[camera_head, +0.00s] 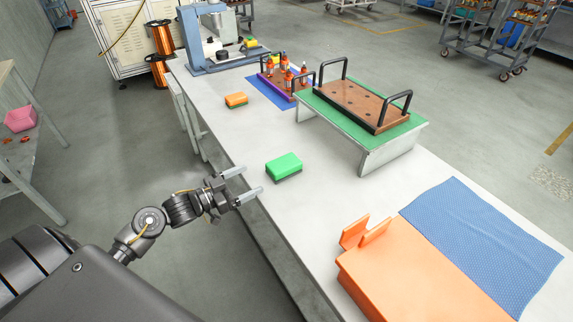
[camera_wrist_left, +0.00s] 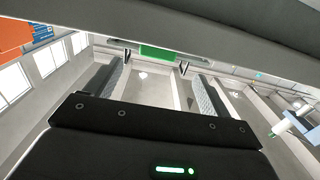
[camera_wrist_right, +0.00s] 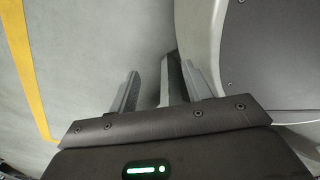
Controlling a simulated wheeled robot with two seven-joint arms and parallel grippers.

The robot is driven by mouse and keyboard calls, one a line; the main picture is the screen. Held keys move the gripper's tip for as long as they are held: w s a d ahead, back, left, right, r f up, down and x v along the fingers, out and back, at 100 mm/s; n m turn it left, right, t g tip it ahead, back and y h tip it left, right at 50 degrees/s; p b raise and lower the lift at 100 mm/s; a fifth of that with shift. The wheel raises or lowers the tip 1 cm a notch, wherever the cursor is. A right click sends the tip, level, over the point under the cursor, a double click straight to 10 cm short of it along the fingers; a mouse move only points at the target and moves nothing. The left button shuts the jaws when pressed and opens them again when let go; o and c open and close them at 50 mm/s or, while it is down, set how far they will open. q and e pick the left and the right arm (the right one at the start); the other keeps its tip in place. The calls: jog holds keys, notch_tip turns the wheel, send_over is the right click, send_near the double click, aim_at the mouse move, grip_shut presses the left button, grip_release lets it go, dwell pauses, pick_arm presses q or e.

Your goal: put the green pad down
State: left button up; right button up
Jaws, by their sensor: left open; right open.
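The green pad (camera_head: 284,165) lies flat on the white table, near its left edge, in the head view. My left gripper (camera_head: 247,183) is open and empty at that table edge, its fingers pointing toward the pad with a gap between. In the left wrist view, a green block that looks like the pad (camera_wrist_left: 160,52) shows beyond the open left fingers (camera_wrist_left: 155,66). My right gripper is out of the head view. In the right wrist view (camera_wrist_right: 159,80) it is open, with nothing between its fingers.
An orange fixture (camera_head: 400,275) and a blue mat (camera_head: 485,240) lie at the near right. A green-topped stand (camera_head: 408,132) carries a brown plate with black handles (camera_head: 360,103). An orange pad (camera_head: 236,100) lies farther back. Bare table surrounds the green pad.

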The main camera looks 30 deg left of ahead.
aim_at(269, 169)
pick_arm(q)
jog(key=x, duration=0.5)
jog(key=shift+w+d+r, duration=0.1)
jog(key=shift+d, duration=0.25)
jog(key=shift+r+p, duration=0.15)
jog(key=shift+p, duration=0.15)
jog(key=p+x, duration=0.1)
jog(key=x, duration=0.4)
jog(key=shift+a+r, duration=0.1)
jog(key=shift+r, duration=0.05)
pick_arm(e)
jog(key=shift+s+a+r, duration=0.3)
jog(key=shift+a+r, duration=0.5)
pick_arm(q)
jog(key=shift+c, duration=0.4)
pick_arm(e)
jog(key=shift+a, duration=0.1)
